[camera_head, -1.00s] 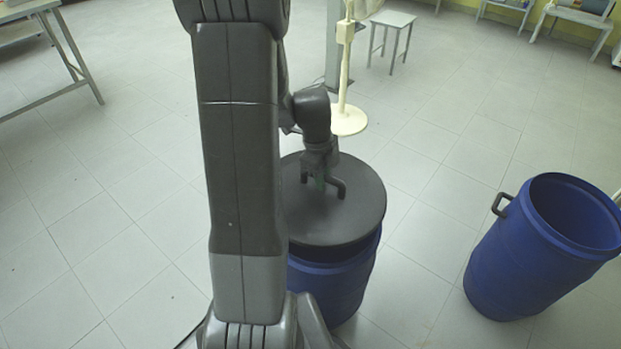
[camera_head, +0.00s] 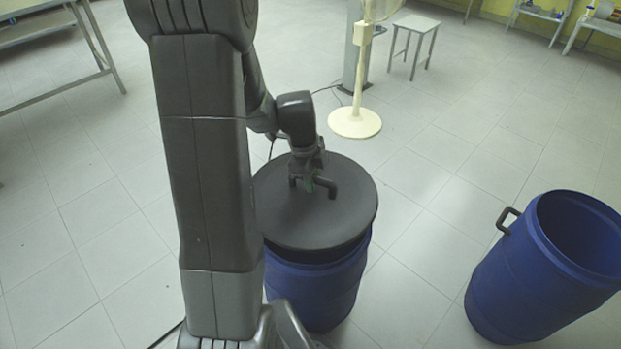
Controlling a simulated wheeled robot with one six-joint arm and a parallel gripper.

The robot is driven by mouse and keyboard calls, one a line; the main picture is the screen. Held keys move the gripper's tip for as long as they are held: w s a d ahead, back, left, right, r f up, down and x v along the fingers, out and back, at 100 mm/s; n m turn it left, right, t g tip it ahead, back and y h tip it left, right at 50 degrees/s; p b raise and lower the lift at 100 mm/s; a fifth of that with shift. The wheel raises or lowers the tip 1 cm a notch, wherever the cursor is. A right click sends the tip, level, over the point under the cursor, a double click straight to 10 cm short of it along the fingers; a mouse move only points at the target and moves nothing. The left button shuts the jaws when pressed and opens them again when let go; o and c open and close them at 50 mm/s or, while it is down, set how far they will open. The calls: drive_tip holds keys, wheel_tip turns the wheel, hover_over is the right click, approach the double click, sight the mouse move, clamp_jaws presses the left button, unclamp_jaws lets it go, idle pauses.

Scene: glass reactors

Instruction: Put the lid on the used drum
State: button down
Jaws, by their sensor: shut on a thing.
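The lid (camera_head: 335,222) is a round dark grey disc with a raised bar handle on top. It is over the mouth of a blue drum (camera_head: 318,289) in the middle of the view and looks slightly tilted. A dark strip shows below its front edge, and I cannot tell whether it rests on the rim. My gripper (camera_head: 311,183) is shut on the lid's handle from above. My arm hides the left side of the drum and part of the lid.
A second blue drum (camera_head: 495,283), open and with a side handle, stands at the right. A cream fan stand (camera_head: 355,122) is behind the lid, near a small stool (camera_head: 416,24). A metal table (camera_head: 40,44) is at the far left. Clear tiled floor lies between the drums.

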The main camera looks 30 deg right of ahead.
drive_tip(key=shift+f+b, duration=2.45)
drive_tip(key=shift+f, duration=1.25)
drive_tip(key=shift+s+a+f+b, duration=0.15)
drive_tip(key=shift+f+b, duration=0.15)
drive_tip(key=shift+f, duration=0.05)
drive_tip(key=c, duration=1.2)
unclamp_jaws()
drive_tip(key=shift+f, duration=0.15)
drive_tip(key=shift+c, duration=0.2)
drive_tip(key=r, duration=0.4)
drive_tip(key=a+r+p, duration=0.1)
drive_tip(key=r, duration=0.4)
drive_tip(key=w+r+p, duration=0.1)
drive_tip(key=r, duration=0.4)
drive_tip(key=shift+w+a, duration=0.1)
drive_tip(key=shift+a, duration=0.2)
drive_tip(key=shift+f, duration=0.15)
